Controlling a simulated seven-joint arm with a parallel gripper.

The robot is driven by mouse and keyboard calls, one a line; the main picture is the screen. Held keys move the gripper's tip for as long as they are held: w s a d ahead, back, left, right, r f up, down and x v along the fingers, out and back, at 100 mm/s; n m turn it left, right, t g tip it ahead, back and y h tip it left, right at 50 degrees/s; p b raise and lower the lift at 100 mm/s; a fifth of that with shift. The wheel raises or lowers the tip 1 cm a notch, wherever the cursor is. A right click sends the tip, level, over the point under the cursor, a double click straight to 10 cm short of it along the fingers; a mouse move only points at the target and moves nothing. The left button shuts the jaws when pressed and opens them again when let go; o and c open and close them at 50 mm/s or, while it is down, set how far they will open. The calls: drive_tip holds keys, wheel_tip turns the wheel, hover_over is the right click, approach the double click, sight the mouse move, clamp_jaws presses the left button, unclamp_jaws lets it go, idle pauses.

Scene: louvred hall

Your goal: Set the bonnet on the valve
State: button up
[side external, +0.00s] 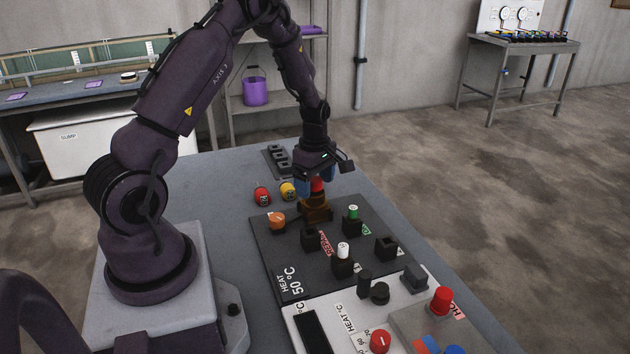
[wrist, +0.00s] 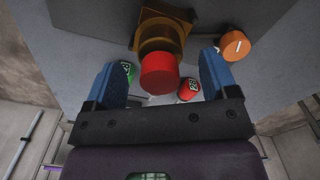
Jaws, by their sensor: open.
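The valve (side external: 315,210) is a brass-brown body standing on the dark panel; it also shows at the top of the wrist view (wrist: 162,28). A red cylindrical piece (wrist: 158,73), which I take for the bonnet or its top, is in line with the valve; in the side view its red (side external: 318,185) shows just above the brass. I cannot tell whether it is fully seated. My gripper (side external: 315,183) is above the valve, pointing down. In the wrist view its blue fingers (wrist: 158,65) are open on either side of the red piece, with gaps visible.
An orange knob (side external: 276,221) stands left of the valve. Red (side external: 262,195) and yellow (side external: 288,191) pieces lie behind the panel (side external: 290,262). Black sockets (side external: 310,240), some with white (side external: 343,250) or green (side external: 353,212) tops, stand nearby. A light control box (side external: 300,318) is in front.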

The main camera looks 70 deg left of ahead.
sight(315, 179)
drive_tip(key=shift+r, duration=2.5)
drive_tip(key=w+d+r+m+t, duration=0.1)
drive_tip(key=d+r, duration=0.2)
drive_tip(key=r, duration=0.7)
drive_tip(key=d+r+t, duration=0.1)
drive_tip(key=d+r, duration=0.1)
drive_tip(key=r, duration=0.7)
drive_tip(key=s+d+r+m+t, duration=0.2)
drive_tip(key=s+d+r+m, duration=0.3)
drive_tip(key=d, duration=0.5)
drive_tip(key=s+d+f+m+t, duration=0.1)
drive_tip(key=s+d+m, duration=0.7)
drive_tip(key=m, duration=1)
drive_tip(key=shift+s+d+f+t, duration=0.3)
drive_tip(key=shift+s+d+f, duration=0.1)
drive_tip(key=shift+s+f, duration=0.55)
drive_tip(key=shift+r, duration=0.1)
